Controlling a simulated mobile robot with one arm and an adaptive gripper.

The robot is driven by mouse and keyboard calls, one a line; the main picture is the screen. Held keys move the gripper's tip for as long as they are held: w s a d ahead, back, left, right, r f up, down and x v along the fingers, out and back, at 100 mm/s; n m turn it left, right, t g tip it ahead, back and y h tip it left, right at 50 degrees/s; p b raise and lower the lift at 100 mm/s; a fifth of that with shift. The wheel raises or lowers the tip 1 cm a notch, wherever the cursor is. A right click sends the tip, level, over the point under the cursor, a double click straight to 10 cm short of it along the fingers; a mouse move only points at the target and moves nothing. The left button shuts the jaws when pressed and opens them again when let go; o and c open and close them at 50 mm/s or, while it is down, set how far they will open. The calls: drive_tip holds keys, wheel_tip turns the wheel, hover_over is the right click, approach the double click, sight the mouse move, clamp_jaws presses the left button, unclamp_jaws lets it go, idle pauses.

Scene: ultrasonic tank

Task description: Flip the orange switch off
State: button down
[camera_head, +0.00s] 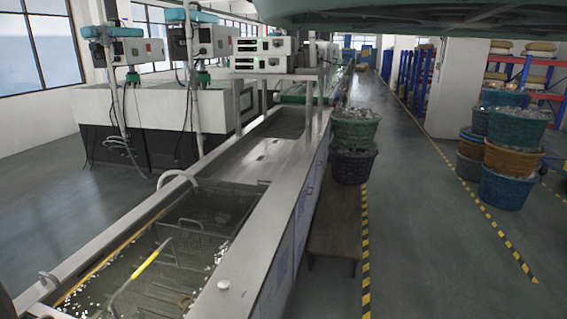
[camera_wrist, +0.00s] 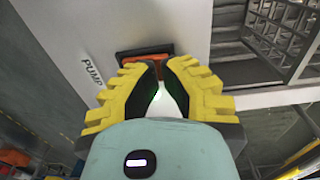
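The orange switch (camera_wrist: 146,56), in a dark frame, is on a pale panel beside the printed word PUMP in the wrist view. My gripper (camera_wrist: 161,68), with yellow ridged fingers and dark inner pads, is just in front of it. Its fingertips are drawn together and overlap the switch's lower edge in the picture. Nothing shows held between them. Whether they touch the switch is unclear, and its tilt is partly hidden. I cannot make out the switch or my gripper in the head view.
The long metal tank (camera_head: 290,185) holds water and a wire basket (camera_head: 188,240) with a yellow handle (camera_head: 150,262). Stacked baskets (camera_head: 355,128) stand beside it on a low bench (camera_head: 335,215). The aisle floor (camera_head: 420,240) to the right is clear.

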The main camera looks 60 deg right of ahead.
drive_tip(key=shift+f, duration=0.25)
drive_tip(key=shift+r+p, duration=1.7)
drive_tip(key=shift+r, duration=1.8)
